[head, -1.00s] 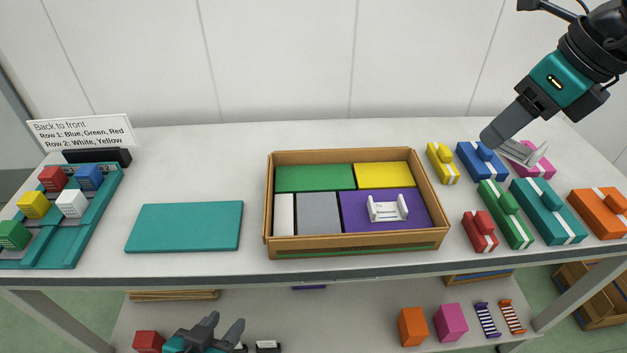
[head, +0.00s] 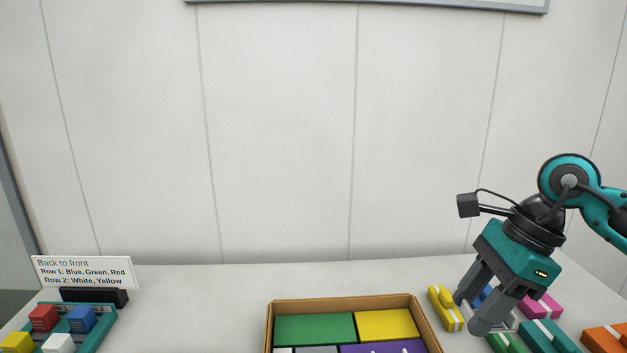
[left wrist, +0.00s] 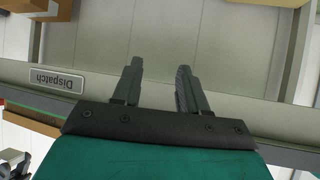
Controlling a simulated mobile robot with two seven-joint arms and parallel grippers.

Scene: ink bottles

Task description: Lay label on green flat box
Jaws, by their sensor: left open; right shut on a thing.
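The green flat box (head: 315,328) lies in the back left of a cardboard tray (head: 340,300), its top bare where it shows. My right gripper (head: 468,316) is to the right of the tray, above the striped boxes, fingers pointing down. It is shut on the white label (head: 510,322), which is mostly hidden behind the fingers. Another white label stands on the purple box (head: 385,349), mostly cut off by the lower edge. My left gripper (left wrist: 156,80) shows only in the left wrist view, open and empty.
A yellow box (head: 385,324) lies right of the green one. Striped boxes, yellow (head: 445,308), pink (head: 541,306) and orange (head: 605,338), stand around my right gripper. A rack with coloured cubes (head: 82,319) and a sign (head: 83,272) are at the left. Bare tabletop lies between rack and tray.

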